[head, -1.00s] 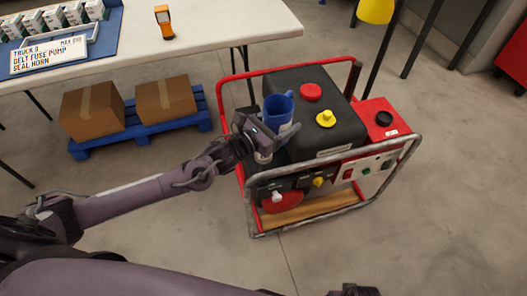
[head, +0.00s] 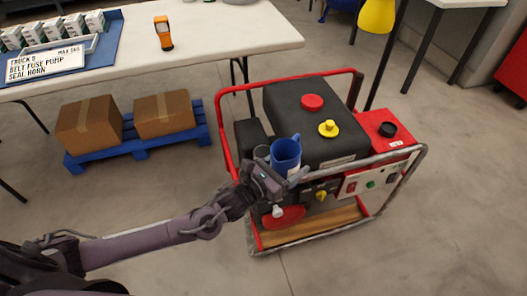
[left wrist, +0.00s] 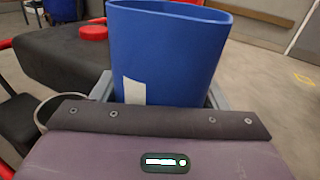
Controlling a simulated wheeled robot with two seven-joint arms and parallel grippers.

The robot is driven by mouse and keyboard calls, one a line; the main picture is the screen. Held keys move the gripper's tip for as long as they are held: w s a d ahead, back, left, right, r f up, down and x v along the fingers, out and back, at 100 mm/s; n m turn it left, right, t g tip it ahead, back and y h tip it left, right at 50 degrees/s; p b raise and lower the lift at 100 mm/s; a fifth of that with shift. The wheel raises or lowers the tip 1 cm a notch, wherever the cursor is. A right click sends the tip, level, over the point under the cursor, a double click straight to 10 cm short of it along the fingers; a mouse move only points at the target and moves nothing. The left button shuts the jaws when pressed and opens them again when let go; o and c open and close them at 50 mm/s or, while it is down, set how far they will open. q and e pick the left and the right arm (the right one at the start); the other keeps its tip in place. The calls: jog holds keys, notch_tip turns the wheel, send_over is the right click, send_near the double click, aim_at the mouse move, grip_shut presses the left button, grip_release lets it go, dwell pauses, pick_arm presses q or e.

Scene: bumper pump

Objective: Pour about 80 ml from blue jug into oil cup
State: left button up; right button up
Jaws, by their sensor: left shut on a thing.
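The blue jug (head: 285,155) is held upright in my left gripper (head: 276,178), in front of the left part of the generator's black top. My left gripper is shut on it. In the left wrist view the jug (left wrist: 165,55) fills the middle, with a pale label low on its side; its contents are hidden. A grey round shape (head: 262,152) shows just left of the jug; I cannot tell if it is the oil cup. My right gripper is not in view.
The red-framed generator (head: 219,120) has a red cap (head: 312,102), a yellow cap (head: 328,129) and a black cap (head: 388,130) on top. A white table (head: 225,40) stands behind left, above boxes on a blue pallet (head: 140,150). The floor at right is clear.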

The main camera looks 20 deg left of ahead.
aim_at(284, 154)
pick_arm(q)
jog(key=n+p, duration=0.1)
jog(key=w+a+r+n, duration=0.1)
jog(key=n, duration=0.1)
jog(key=shift+p, duration=0.4)
jog(key=shift+w+a+n+g+p, duration=0.25)
jog(key=shift+a+n+g+p, duration=0.1)
jog(key=shift+n, duration=0.65)
jog(key=shift+w+a+n+p, duration=0.3)
jog(key=shift+n, duration=0.6)
jog(key=shift+n+g+p, duration=0.25)
jog(key=shift+n+p, duration=0.05)
jog(key=shift+n, duration=0.3)
jog(key=shift+s+d+r+n+p, duration=0.1)
jog(key=shift+r+n+p, duration=0.35)
jog(key=shift+n+p, duration=0.45)
jog(key=shift+f, duration=0.2)
jog(key=shift+n, duration=0.4)
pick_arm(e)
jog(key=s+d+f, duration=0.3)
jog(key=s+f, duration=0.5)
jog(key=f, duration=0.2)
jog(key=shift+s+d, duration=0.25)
pick_arm(q)
jog(key=shift+f+n+g+p, duration=0.15)
jog(key=shift+n+g+p, duration=0.15)
jog(key=shift+n+g, duration=0.15)
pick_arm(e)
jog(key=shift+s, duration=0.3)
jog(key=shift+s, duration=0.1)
